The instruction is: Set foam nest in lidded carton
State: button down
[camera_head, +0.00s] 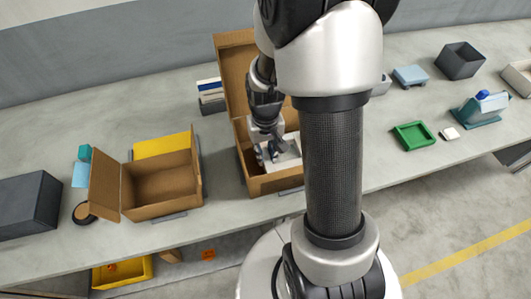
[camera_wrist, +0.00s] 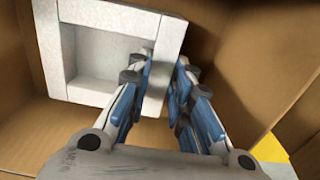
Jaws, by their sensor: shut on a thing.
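The foam nest (camera_wrist: 100,52) is a white, square-walled tray with a hollow middle; it also shows in the head view (camera_head: 291,158). It is inside the brown carton with a tall raised lid (camera_head: 237,72), whose front wall (camera_head: 278,183) faces me. My gripper (camera_wrist: 163,72) reaches down into this carton, its blue-padded fingers on either side of one nest wall, shut on it. In the head view, my gripper (camera_head: 268,152) hides part of the nest. Whether the nest touches the carton floor I cannot tell.
A second open brown carton (camera_head: 160,185) stands to the left, its flap out sideways. A yellow box (camera_head: 162,145) is behind it and a dark grey bin (camera_head: 30,205) farther left. A green tray (camera_head: 413,135) lies right of my arm. Bare table lies between the cartons.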

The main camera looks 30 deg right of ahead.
jog(key=shift+r, duration=0.1)
jog(key=shift+f, duration=0.2)
jog(key=c, duration=1.4)
grip_release()
jog(key=shift+c, duration=0.2)
jog(key=shift+r, duration=0.1)
notch_tip(320, 180, up, 12)
jog(key=p, duration=0.4)
jog(key=s+a+r+n+t, duration=0.1)
jog(key=s+a+r+t, duration=0.1)
jog(key=s+a+r, duration=0.3)
jog(key=s+a+r+n+t, duration=0.2)
jog(key=s+a+r, duration=0.3)
jog(key=s+r, duration=0.3)
notch_tip(320, 180, up, 3)
jog(key=shift+s+a+r+t, duration=0.1)
jog(key=shift+s+a+t, duration=0.2)
jog(key=shift+a, duration=0.05)
